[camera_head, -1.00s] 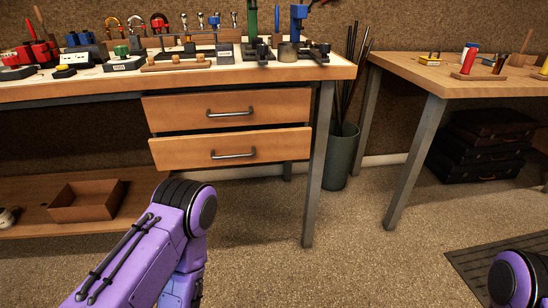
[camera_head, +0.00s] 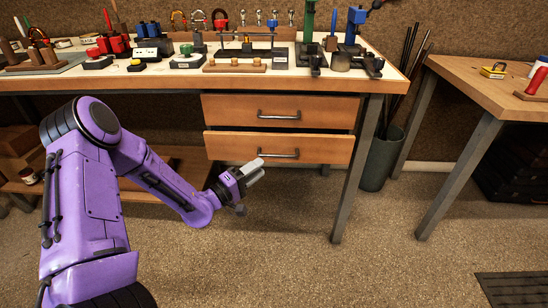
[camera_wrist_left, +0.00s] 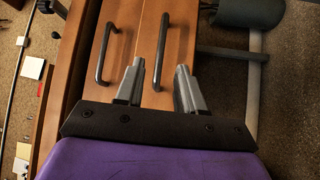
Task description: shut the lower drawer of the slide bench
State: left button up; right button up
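The lower drawer (camera_head: 225,147) of the slide bench has a wooden front and a dark bar handle (camera_head: 278,153). Its front seems to stand a little farther out than the upper drawer (camera_head: 225,107), with a dark gap between them. My left gripper (camera_head: 260,167) is in front of the lower drawer, near its bottom edge, left of the handle. In the left wrist view the fingers (camera_wrist_left: 160,68) are apart and empty. The lower handle (camera_wrist_left: 161,45) appears between them in the picture; contact cannot be told. My right gripper is not in view.
The bench top (camera_head: 190,81) carries clamps, blocks and small tools. A bench leg (camera_head: 356,170) and a green bin (camera_head: 381,160) stand right of the drawers. A second table (camera_head: 470,85) is farther right. The floor before the drawers is open.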

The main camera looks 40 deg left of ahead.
pick_arm(q)
jog(key=f+b+x, duration=0.1)
jog(key=x, duration=0.6)
jog(key=shift+w+r, duration=0.2)
jog(key=shift+r, duration=0.2)
